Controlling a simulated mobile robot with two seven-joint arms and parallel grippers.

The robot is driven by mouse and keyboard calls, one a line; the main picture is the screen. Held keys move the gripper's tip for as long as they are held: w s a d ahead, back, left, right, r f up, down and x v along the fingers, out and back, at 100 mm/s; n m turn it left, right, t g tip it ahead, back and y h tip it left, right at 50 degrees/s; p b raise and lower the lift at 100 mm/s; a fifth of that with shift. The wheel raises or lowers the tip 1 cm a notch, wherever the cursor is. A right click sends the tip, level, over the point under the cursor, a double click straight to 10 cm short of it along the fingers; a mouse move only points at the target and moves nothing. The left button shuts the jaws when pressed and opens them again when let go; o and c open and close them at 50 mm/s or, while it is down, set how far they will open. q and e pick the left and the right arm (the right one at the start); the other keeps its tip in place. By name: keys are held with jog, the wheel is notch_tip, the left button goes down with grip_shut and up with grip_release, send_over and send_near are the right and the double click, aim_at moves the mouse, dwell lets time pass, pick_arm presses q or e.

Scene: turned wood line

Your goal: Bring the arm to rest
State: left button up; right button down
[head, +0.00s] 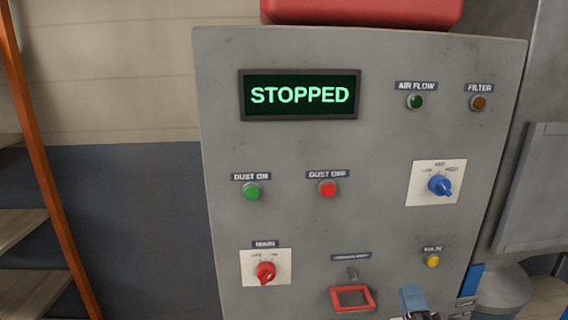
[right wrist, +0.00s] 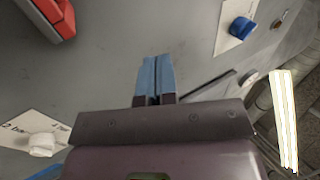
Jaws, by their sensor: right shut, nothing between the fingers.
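My right gripper (head: 412,298) shows at the bottom of the head view, in front of the lower right of a grey control panel (head: 300,150). Its blue fingers are shut with nothing between them. In the right wrist view the closed fingers (right wrist: 155,75) point toward the panel face; whether they touch it I cannot tell. My left gripper is not in view.
The display (head: 300,95) reads STOPPED. The panel carries a green button (head: 252,192), a red button (head: 328,189), a blue knob (head: 440,185), a red switch (head: 265,272), a yellow button (head: 432,261) and a red frame (head: 352,298). Shelves (head: 20,230) stand at left.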

jog(key=s+f+n+g+y, duration=0.1)
jog(key=s+f+n+g, duration=0.25)
jog(key=f+n, duration=0.45)
jog(key=s+f+n+g, duration=0.3)
jog(key=f+n+g, duration=0.1)
jog(key=f+n, duration=0.5)
jog(key=s+d+f+g+h, duration=0.1)
jog(key=s+d+f+g, duration=0.1)
jog(key=s+f, duration=0.3)
jog(key=s+d+f+n+g+h, duration=0.1)
jog(key=s+d+f+g, duration=0.1)
jog(key=s+f, duration=0.4)
jog(key=s, duration=0.2)
jog(key=shift+s+g, duration=0.35)
jog(key=shift+s, duration=0.05)
